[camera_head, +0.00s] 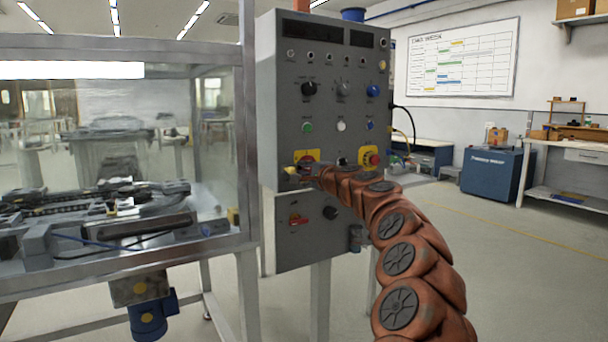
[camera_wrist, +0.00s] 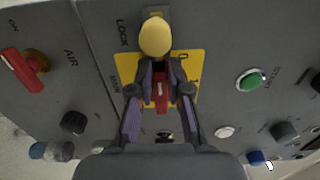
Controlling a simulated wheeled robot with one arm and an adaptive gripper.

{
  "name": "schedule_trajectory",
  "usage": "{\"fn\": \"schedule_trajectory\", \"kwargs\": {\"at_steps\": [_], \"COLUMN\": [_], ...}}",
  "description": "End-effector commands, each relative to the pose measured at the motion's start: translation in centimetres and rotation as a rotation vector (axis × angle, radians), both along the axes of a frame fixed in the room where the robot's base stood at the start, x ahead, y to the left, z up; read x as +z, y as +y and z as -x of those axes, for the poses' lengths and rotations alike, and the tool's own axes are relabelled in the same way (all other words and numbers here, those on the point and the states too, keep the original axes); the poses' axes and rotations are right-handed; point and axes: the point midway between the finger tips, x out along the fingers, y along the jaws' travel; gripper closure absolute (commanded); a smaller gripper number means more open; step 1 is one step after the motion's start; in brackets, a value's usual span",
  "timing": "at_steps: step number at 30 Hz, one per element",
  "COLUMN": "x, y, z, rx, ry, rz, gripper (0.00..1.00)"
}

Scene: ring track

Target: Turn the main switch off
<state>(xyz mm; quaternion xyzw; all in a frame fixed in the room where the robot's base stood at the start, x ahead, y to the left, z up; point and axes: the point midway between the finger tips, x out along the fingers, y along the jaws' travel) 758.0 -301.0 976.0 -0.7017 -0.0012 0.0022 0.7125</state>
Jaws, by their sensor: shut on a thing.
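The main switch is a red handle (camera_wrist: 161,98) on a yellow plate (camera_wrist: 190,66) marked MAIN. In the wrist view my gripper (camera_wrist: 161,82) has one finger on each side of the handle and is shut on it. A rounded yellow piece (camera_wrist: 155,37) sits just beyond the fingertips, by the LOCK label, and covers part of the plate. In the head view the yellow plate (camera_head: 308,154) shows low on the grey control panel (camera_head: 285,95).
A red AIR handle (camera_wrist: 25,70) is left of the switch in the wrist view. A green START button (camera_wrist: 250,79) is to the right. A red emergency button (camera_head: 371,158) is on the panel. A glass-walled machine (camera_head: 245,150) stands left; floor is open at right.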

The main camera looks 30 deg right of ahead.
Motion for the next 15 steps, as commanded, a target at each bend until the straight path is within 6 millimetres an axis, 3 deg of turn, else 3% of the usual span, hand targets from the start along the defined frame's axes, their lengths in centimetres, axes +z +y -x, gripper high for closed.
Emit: {"fn": "schedule_trajectory", "kwargs": {"at_steps": [1, 15], "x": [-0.54, -0.09], "y": [-1.15, -1.41], "z": [0.21, 0.35], "rx": [-0.023, -0.028], "ry": [0.001, -0.004], "rz": [0.008, 0.031], "gripper": [1.0, 1.0]}}
